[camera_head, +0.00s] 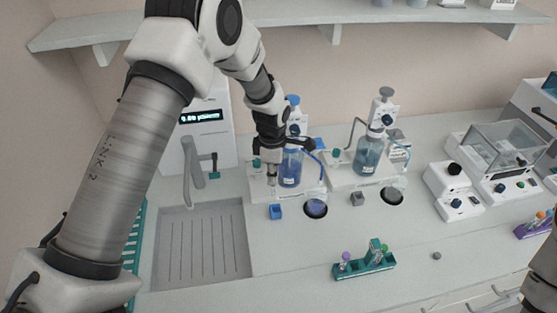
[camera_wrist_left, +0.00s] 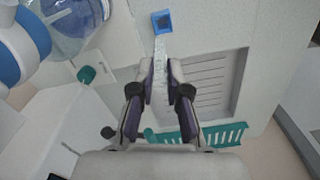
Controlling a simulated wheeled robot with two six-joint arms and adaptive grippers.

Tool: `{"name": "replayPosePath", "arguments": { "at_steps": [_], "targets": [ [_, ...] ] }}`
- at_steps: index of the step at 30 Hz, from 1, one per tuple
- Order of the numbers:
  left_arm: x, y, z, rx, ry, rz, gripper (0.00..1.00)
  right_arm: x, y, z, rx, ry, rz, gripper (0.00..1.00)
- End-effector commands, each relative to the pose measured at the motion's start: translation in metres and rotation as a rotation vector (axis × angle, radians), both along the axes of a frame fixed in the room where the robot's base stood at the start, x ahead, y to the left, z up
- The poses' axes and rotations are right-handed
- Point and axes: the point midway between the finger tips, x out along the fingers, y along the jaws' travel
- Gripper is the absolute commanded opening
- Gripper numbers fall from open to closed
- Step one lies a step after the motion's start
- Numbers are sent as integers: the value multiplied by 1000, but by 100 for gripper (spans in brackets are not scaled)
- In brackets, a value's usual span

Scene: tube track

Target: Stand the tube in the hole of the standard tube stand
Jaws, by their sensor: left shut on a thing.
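My left gripper (camera_head: 271,163) is shut on a clear tube (camera_head: 271,180), which hangs below its fingers in front of the left dispenser. In the left wrist view the clear tube (camera_wrist_left: 160,60) shows between the two fingertips (camera_wrist_left: 160,64), pointing toward a small blue stand (camera_wrist_left: 162,21) with a dark square opening. In the head view the blue stand (camera_head: 275,212) sits on the bench below the tube, apart from it. A similar small grey stand (camera_head: 357,199) sits to the right. I cannot tell by label which is the standard one. My right gripper is not in view.
Two dispensers with blue bottles (camera_head: 290,167) (camera_head: 368,155) stand behind the stands. A sink (camera_head: 203,247) is at left, a green rack (camera_head: 364,266) with tubes at front, a balance (camera_head: 505,160) at right.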

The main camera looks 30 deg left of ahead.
Motion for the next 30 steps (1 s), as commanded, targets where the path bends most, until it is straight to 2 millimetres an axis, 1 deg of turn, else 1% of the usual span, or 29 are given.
{"name": "replayPosePath", "arguments": {
  "at_steps": [1, 5, 8, 15, 18, 30],
  "targets": [
    [-1, 0, 1, 1, 1, 0, 0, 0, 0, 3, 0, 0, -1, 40],
    [-1, 0, -6, 0, 0, 0, 0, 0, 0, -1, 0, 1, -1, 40],
    [-1, 0, -14, 0, 0, 0, 0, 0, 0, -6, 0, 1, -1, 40],
    [-1, -1, -39, 0, 1, 0, 0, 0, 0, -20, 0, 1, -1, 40],
    [-1, -1, -46, 0, 0, 0, 0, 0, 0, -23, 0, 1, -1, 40],
    [-1, 0, -48, 0, 0, 0, 0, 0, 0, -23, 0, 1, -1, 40]
  ]
}}
